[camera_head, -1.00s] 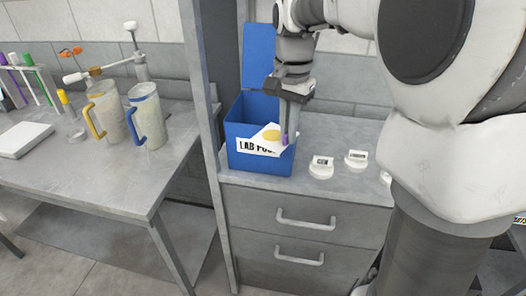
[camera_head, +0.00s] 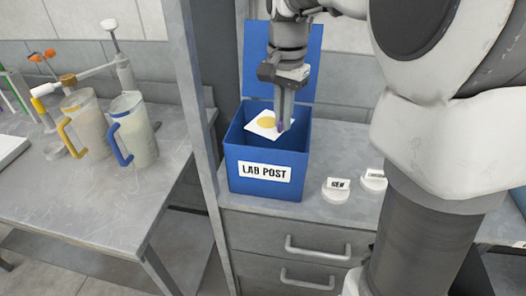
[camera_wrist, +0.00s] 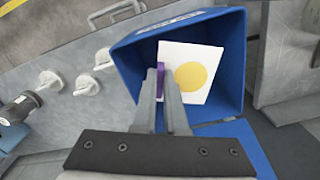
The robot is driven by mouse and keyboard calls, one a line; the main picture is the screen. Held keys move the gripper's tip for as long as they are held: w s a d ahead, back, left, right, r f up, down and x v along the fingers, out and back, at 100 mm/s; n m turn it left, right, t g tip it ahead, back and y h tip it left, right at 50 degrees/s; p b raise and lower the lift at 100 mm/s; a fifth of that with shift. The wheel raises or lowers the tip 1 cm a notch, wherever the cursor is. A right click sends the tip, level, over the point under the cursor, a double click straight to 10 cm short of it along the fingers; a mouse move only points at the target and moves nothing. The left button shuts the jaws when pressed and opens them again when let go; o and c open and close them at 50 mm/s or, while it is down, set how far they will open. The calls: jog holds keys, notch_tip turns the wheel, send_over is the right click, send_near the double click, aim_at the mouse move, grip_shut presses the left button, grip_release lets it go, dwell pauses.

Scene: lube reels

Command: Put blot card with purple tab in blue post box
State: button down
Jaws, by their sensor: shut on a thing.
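The blot card (camera_head: 268,123) is white with a yellow round blot and a purple tab (camera_head: 281,126). My gripper (camera_head: 283,124) is shut on the card at its purple tab. The blue post box (camera_head: 265,188), labelled LAB POST, stands on the grey counter with its lid raised at the back. The card is over the box's open top, tilted, within the rim as seen in the head view. In the wrist view the card (camera_wrist: 190,72) shows in front of the box opening (camera_wrist: 232,55), with my gripper (camera_wrist: 163,72) at its left edge. Whether the card touches the box cannot be told.
Two white labelled pieces (camera_head: 337,190) sit on the counter right of the box. Drawers with handles (camera_head: 318,250) are below. A grey post (camera_head: 193,90) stands left of the box. Two jugs (camera_head: 134,130) are on the left table.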

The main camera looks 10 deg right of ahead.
notch_tip(320, 180, down, 18)
jog(key=b, duration=0.3)
jog(key=shift+f, duration=0.1)
jog(key=c, duration=1)
grip_release()
notch_tip(320, 180, up, 12)
jog(key=shift+r+p, duration=0.15)
jog(key=shift+p, duration=0.8)
